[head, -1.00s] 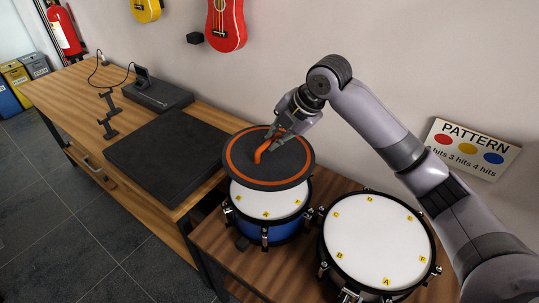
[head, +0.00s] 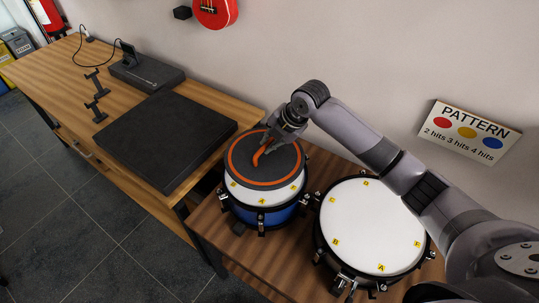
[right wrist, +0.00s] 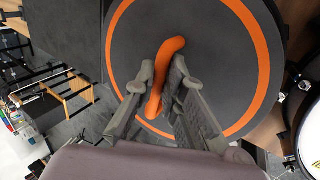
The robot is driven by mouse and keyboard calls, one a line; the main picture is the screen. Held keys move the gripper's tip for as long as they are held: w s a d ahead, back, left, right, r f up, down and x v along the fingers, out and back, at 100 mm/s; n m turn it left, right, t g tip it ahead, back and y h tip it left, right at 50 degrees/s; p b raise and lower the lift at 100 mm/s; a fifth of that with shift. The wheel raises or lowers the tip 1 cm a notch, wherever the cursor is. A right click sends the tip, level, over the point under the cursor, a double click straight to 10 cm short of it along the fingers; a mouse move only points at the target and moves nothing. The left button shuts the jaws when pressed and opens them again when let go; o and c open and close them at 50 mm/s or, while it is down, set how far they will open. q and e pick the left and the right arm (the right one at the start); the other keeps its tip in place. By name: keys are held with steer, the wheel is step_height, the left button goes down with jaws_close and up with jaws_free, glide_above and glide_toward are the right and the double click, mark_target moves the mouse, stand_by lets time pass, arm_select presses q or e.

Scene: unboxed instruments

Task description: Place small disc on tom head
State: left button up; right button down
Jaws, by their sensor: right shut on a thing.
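The small disc (head: 283,166) is dark grey with an orange ring and a curved orange handle (head: 262,155). My right gripper (head: 273,144) is shut on this handle. In the right wrist view, the fingers (right wrist: 163,88) sit on both sides of the handle, and the disc (right wrist: 225,75) fills the middle. The disc is over the blue tom (head: 270,216) and hides the far part of its white head (head: 261,193). The near strip of the head shows. I cannot tell whether the disc touches the head. My left gripper is not in view.
A second drum with a white head (head: 368,225) stands close on the right. A black mat (head: 168,138) and a dark box (head: 146,73) lie on the wooden table (head: 60,62). A pattern sign (head: 466,130) is on the wall behind.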

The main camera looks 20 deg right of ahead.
mark_target(273, 155)
step_height(273, 155, down, 6)
steer(key=shift+f+p, duration=0.25)
steer(key=shift+p, duration=0.3)
steer(key=shift+f, duration=0.3)
steer(key=shift+f, duration=0.1)
steer(key=c, duration=1.7)
jaws_free()
steer(key=shift+o, duration=0.2)
